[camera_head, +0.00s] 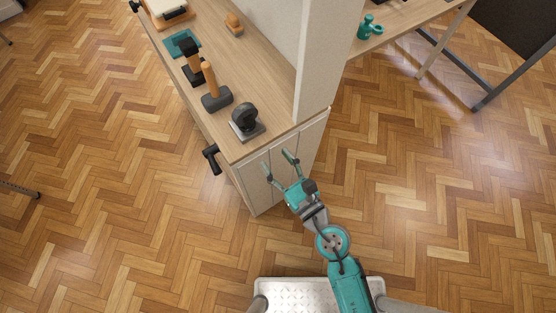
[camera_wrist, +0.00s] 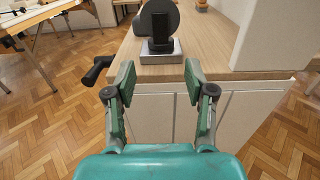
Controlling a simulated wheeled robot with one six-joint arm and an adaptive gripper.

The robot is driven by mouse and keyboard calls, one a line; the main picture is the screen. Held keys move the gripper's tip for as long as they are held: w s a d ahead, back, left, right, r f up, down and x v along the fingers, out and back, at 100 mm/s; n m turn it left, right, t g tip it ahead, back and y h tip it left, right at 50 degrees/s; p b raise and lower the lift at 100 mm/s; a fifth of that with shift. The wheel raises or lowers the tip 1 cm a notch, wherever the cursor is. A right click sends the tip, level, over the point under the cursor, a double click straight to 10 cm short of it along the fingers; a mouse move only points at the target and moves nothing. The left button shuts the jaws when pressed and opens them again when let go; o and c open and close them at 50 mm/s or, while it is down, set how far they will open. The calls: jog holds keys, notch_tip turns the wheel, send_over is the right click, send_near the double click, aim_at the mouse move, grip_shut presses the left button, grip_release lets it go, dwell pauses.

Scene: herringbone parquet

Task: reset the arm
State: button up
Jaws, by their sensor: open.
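My gripper (camera_head: 279,162) is open and empty, in front of the near end of a wooden-topped cabinet (camera_head: 277,135). In the wrist view both fingers of my gripper (camera_wrist: 157,82) are spread wide with nothing between them. Beyond the fingers, a black round object on a grey metal base (camera_wrist: 160,50) stands on the cabinet top near its edge. It also shows in the head view (camera_head: 246,120). My teal arm reaches forward from the base at the bottom of the head view.
On the cabinet top are a mallet (camera_head: 216,98), another dark-headed tool (camera_head: 191,62), a teal mat (camera_head: 183,43) and an orange-brown item (camera_head: 234,23). A black handle (camera_head: 212,158) juts from the cabinet's left side. A pale pillar (camera_head: 328,60) rises at its right.

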dwell(0.4)
jog(key=s+d+r+n+h, duration=0.1)
jog(key=s+d+n+h, duration=0.4)
jog(key=s+d+n, duration=0.4)
jog(key=s+d+r+n+h, duration=0.2)
jog(key=s+d+n+h, duration=0.3)
jog(key=s+n, duration=1.2)
jog(key=d+n, duration=0.3)
jog(key=d, duration=0.1)
jog(key=shift+s+d, duration=0.15)
jog(key=shift+d, duration=0.2)
jog(key=shift+c, duration=1)
jog(key=shift+a, duration=0.1)
jog(key=shift+c, duration=0.2)
